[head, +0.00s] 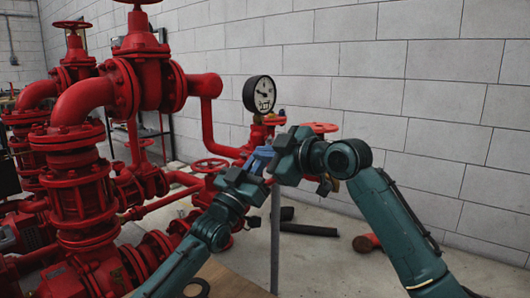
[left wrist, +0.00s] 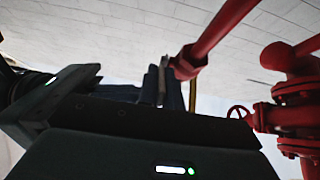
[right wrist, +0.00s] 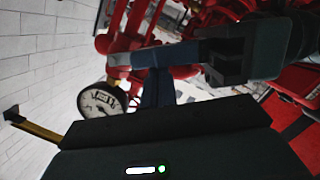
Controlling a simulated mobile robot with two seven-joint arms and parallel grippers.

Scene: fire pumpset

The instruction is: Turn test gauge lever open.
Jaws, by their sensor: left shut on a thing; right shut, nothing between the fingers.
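The black-rimmed white gauge (head: 260,93) stands above red pipework in the head view and also shows in the right wrist view (right wrist: 103,100). My left gripper (head: 262,156) has its blue fingers just below the gauge. In the left wrist view its fingers (left wrist: 163,88) are shut on a thin pale grey piece (left wrist: 164,72), apparently the test gauge lever, beside a red fitting (left wrist: 185,66). The lever's angle is mostly hidden by the grippers. My right gripper (right wrist: 157,86) is shut and empty, close beside the left fingers. In the head view its body (head: 286,158) covers the valve area.
Large red pumps and pipes (head: 85,180) fill the left. Red handwheels (head: 210,165) sit close to my left arm. A block wall (head: 420,70) stands behind. A grey post (head: 275,240) rises below the grippers. A yellow bar with a black end (right wrist: 38,130) shows in the right wrist view.

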